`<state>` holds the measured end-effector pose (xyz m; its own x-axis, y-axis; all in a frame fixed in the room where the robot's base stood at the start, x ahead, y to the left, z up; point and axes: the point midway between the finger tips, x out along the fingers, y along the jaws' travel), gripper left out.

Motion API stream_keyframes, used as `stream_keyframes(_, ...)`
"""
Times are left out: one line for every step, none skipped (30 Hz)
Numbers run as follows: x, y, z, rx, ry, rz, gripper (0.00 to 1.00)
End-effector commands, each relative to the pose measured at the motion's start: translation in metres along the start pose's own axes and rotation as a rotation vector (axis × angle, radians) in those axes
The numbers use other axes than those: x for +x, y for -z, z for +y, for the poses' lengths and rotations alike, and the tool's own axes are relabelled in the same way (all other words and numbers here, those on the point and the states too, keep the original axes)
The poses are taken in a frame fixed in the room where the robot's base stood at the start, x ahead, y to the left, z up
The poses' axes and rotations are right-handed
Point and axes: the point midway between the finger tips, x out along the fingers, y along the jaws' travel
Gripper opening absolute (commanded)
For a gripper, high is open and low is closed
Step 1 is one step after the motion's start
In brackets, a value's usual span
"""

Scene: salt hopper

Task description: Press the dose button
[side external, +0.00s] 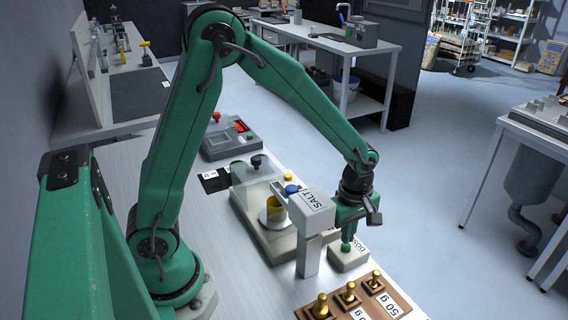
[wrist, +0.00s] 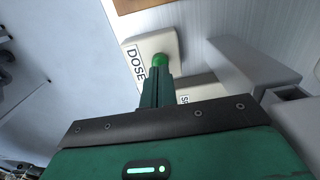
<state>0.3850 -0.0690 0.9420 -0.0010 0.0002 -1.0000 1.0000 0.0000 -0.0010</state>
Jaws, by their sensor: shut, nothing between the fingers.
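The dose button is a round green cap (wrist: 159,59) on a pale box (wrist: 150,45) labelled DOSE in the wrist view. In the side view the box (side external: 349,260) stands at the right edge of the bench, beside the salt hopper. My gripper (side external: 347,238) points down directly over it. Its green fingers (wrist: 158,78) are closed together and empty. The fingertips are at the button and overlap it in both views. I cannot tell whether they touch it or whether the cap is pushed down.
The white salt hopper (side external: 311,207) stands close left of my gripper. A wooden block with brass weights (side external: 347,293) lies in front. A grey device with a red display (side external: 230,137) is farther back.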

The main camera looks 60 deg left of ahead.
Motion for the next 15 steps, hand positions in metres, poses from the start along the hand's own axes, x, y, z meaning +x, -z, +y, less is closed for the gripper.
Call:
stream_keyframes(0.0039, 0.0, -0.0001, 0.0, 0.001, 0.0, 0.0)
stream_keyframes(0.0056, 0.0, 0.0, 0.0, 0.0, 0.0, 0.0)
stream_keyframes(0.0074, 0.0, 0.0, 0.0, 0.0, 0.0, 0.0)
stream_keyframes(0.0085, 0.0, -0.0001, 0.0, 0.0, 0.0, 0.0)
stream_keyframes(0.0094, 0.0, -0.0001, 0.0, 0.0, 0.0, 0.0)
stream_keyframes(0.0103, 0.0, 0.0, 0.0, 0.0, 0.0, 0.0)
stream_keyframes(0.0107, 0.0, 0.0, 0.0, 0.0, 0.0, 0.0)
stream_keyframes(0.0109, 0.0, 0.0001, 0.0, -0.001, 0.0, 0.0)
stream_keyframes(0.011, 0.0, 0.0001, 0.0, -0.001, 0.0, 0.0)
stream_keyframes(0.011, 0.0, 0.0002, 0.0, -0.001, 0.0, 0.0)
stream_keyframes(0.011, 0.0, 0.0001, 0.0, -0.001, 0.0, 0.0)
stream_keyframes(0.0109, 0.0, 0.0002, 0.0, -0.001, 0.0, 0.0)
stream_keyframes(0.0108, 0.0, 0.0002, 0.0, -0.001, 0.0, 0.0)
stream_keyframes(0.0108, 0.0, 0.0002, 0.0, -0.001, 0.0, 0.0)
stream_keyframes(0.0107, 0.0, 0.0002, 0.0, -0.001, 0.0, 0.0)
